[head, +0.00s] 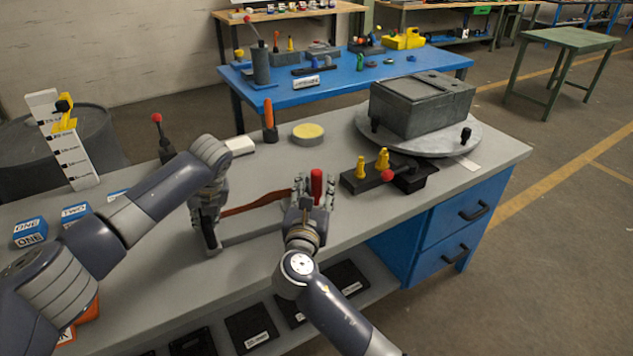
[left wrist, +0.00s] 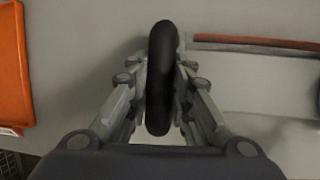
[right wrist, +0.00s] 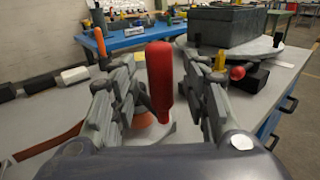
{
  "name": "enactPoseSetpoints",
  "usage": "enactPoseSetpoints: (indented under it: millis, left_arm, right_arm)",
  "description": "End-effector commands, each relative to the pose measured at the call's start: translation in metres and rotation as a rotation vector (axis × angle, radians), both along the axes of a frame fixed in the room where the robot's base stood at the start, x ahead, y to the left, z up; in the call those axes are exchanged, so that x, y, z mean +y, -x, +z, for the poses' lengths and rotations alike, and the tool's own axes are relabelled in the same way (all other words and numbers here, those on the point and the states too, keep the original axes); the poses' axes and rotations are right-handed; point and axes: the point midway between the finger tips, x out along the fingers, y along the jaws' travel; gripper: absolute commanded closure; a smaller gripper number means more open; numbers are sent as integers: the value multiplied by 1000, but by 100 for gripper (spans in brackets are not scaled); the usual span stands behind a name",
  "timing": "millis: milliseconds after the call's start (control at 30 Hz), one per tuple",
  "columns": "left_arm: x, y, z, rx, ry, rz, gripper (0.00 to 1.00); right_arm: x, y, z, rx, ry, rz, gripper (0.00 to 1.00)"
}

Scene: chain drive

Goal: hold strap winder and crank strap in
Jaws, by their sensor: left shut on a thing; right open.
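A red crank handle (head: 316,183) stands upright at the front middle of the bench. My right gripper (head: 314,192) is open around it; in the right wrist view the red handle (right wrist: 160,80) stands between the spread fingers. An orange-brown round part (right wrist: 143,120) shows low behind the fingers, partly hidden. A red-brown strap (head: 258,203) runs along the bench between my two grippers. My left gripper (head: 207,222) is shut on a black rounded grip (left wrist: 161,75), left of the crank. The strap (left wrist: 255,42) also shows right of that grip. The winder's body is mostly hidden.
A black fixture (head: 362,181) with yellow knobs and a red ball stands right of the crank. A grey box (head: 422,103) rests on a round plate (head: 465,145) behind. A yellow-topped disc (head: 308,132) and an orange-handled tool (head: 269,118) stand behind the strap. Blue number blocks (head: 30,232) sit left.

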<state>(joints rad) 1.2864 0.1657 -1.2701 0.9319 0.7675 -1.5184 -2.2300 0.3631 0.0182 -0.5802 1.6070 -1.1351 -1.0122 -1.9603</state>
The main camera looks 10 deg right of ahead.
Motion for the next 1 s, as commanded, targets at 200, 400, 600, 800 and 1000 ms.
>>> enactPoseSetpoints:
  millis: [200, 400, 600, 800, 1000]
  left_arm:
    - [0, -1, 1, -2, 0, 1, 100]
    - [0, -1, 1, -2, 0, 1, 100]
    - [0, 0, 1, -1, 0, 2, 100]
    - [0, 0, 1, -1, 0, 2, 100]
    - [0, 0, 1, -1, 0, 1, 100]
  right_arm:
    - [-8, -20, 0, 1, 0, -1, 57]
    - [-9, -23, 0, 1, -1, 0, 57]
    - [-9, -22, 0, 1, -1, 0, 71]
    - [-9, -22, 0, 1, -1, 0, 100]
    - [-8, -22, 0, 1, -1, 0, 100]
